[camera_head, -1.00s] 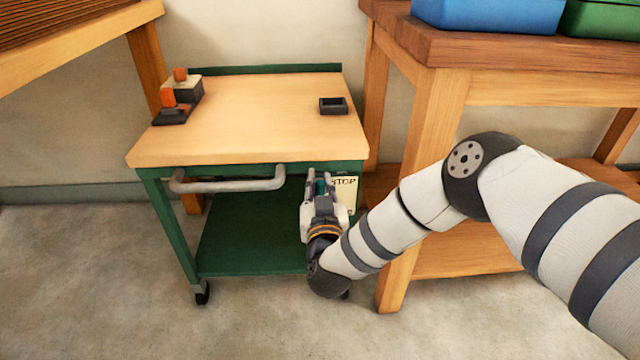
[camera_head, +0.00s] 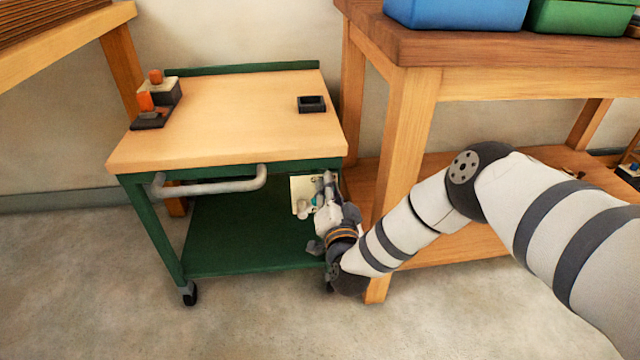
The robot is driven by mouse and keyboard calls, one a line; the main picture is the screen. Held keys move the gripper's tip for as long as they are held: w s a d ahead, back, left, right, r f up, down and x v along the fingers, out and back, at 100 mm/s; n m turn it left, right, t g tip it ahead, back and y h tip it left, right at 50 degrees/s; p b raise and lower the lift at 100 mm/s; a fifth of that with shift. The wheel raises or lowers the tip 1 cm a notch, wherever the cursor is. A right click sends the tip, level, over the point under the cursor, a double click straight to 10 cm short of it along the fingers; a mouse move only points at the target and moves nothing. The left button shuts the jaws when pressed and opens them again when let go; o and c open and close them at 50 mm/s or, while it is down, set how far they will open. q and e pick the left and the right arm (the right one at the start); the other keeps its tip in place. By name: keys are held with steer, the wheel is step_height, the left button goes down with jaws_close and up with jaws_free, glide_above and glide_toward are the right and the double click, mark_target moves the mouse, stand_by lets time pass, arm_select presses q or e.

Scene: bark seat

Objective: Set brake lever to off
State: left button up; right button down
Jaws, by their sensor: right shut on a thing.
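A green cart with a wooden top (camera_head: 230,115) stands in the middle of the view. A pale label plate (camera_head: 301,190) is on its front right, under the top. My right gripper (camera_head: 328,188) is at the front right corner of the cart, just right of the plate, and is shut on the brake lever. The lever is mostly hidden by the fingers, and its exact position is hard to tell. The plate's lettering cannot be read now. My left gripper is not in view.
A grey push handle (camera_head: 210,187) sticks out from the cart's front. Orange-and-black devices (camera_head: 150,110) and a small black tray (camera_head: 311,104) are on the cart top. A wooden workbench (camera_head: 395,170) with blue (camera_head: 455,12) and green (camera_head: 580,15) bins stands close on the right.

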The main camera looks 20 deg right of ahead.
step_height(320, 180, down, 6)
steer(key=d+m+b, duration=0.2)
steer(key=m, duration=0.5)
steer(key=shift+s+d+r+m+b, duration=0.15)
steer(key=shift+s+d+m+b, duration=0.2)
steer(key=shift+s+b, duration=0.1)
steer(key=c, duration=1.5)
jaws_free()
steer(key=v, duration=1.2)
steer(key=shift+r, duration=0.1)
